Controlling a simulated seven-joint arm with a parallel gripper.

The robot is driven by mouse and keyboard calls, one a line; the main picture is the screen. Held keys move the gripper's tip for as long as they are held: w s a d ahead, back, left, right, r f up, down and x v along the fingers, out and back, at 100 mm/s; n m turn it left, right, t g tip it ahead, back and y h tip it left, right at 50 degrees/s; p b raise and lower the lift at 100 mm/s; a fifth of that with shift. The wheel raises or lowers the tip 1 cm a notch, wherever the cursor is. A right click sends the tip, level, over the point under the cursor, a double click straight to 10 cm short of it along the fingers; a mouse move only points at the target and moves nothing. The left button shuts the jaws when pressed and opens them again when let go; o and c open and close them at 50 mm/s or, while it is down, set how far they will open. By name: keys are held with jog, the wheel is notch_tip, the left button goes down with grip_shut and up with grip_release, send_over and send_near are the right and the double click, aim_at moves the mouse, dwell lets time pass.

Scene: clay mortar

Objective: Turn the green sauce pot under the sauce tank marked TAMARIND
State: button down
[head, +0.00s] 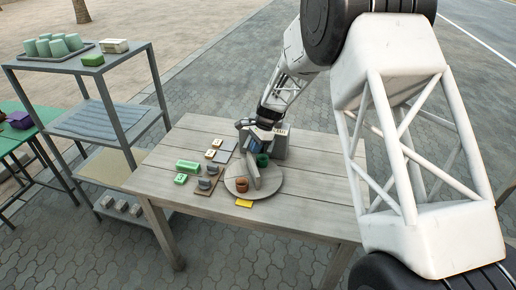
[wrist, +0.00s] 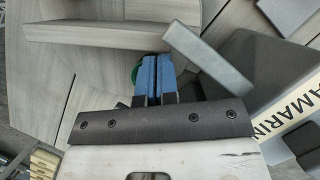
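The green sauce pot (head: 262,160) stands on a round grey turntable (head: 272,186), behind an upright pale divider (head: 252,174). In the wrist view only slivers of the green pot (wrist: 134,74) show past my fingers. The sauce tank marked TAMARIND (head: 280,146) stands behind the turntable; part of its label (wrist: 288,107) shows in the wrist view. My gripper (head: 257,147) points down close to the green pot. In the wrist view its blue fingertips (wrist: 157,78) are nearly together, with nothing visible between them. Whether they touch the pot is hidden.
A brown pot (head: 242,185) stands on the turntable's near side. A yellow tag (head: 243,203) lies in front. A green block (head: 187,167) and several small items occupy the table's left. A grey bar (wrist: 208,60) lies right of my fingers. The table's right side is clear.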

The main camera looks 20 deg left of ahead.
jog(key=shift+a+n, duration=0.15)
jog(key=shift+n, duration=0.35)
jog(key=v, duration=1)
jog(key=shift+s, duration=0.35)
jog(key=shift+s+h, duration=0.15)
jog(key=shift+h, duration=0.15)
jog(key=n+t+h, duration=0.4)
jog(key=n+h, duration=0.1)
jog(key=h, duration=0.1)
send_over(255, 184)
jog(key=w, duration=0.3)
notch_tip(255, 184, down, 3)
jog(key=shift+s+f, duration=0.1)
jog(key=s+a+n+t+y, duration=0.1)
jog(key=s+a+n+t, duration=0.1)
jog(key=s+n+t, duration=0.4)
jog(key=s+n, duration=0.2)
jog(key=s, duration=0.3)
jog(key=shift+a+f, duration=0.35)
jog(key=shift+f, duration=0.05)
jog(key=shift+w+f, duration=0.15)
jog(key=shift+x, duration=4.85)
